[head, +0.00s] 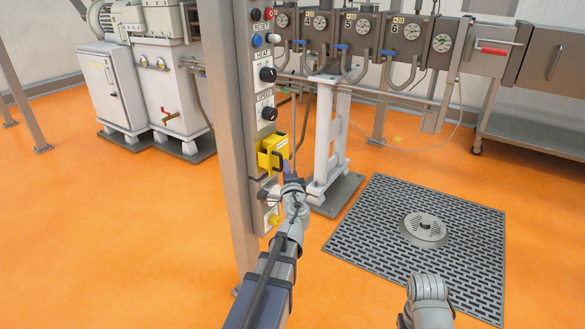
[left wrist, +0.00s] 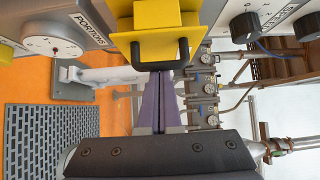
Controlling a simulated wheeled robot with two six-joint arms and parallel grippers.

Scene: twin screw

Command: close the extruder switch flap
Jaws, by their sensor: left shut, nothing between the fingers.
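The yellow switch flap (head: 270,150) with its yellow housing stands out from the grey control column, and a black U-shaped handle (head: 282,160) is on it. In the left wrist view the yellow flap (left wrist: 160,43) fills the top middle, with the black handle (left wrist: 183,52) on its lower edge. My left gripper (head: 287,168) is just below and in front of the handle. In the left wrist view its purple fingers (left wrist: 159,78) are together and empty, with tips at the handle's bar. I cannot tell whether they touch it. The switch inside is hidden.
The control column (head: 231,130) carries knobs and buttons above the flap and a dial (head: 272,196) below it. A white stand (head: 325,140) is close to the right. A floor grate (head: 455,235) lies at the right. Open orange floor is at the left.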

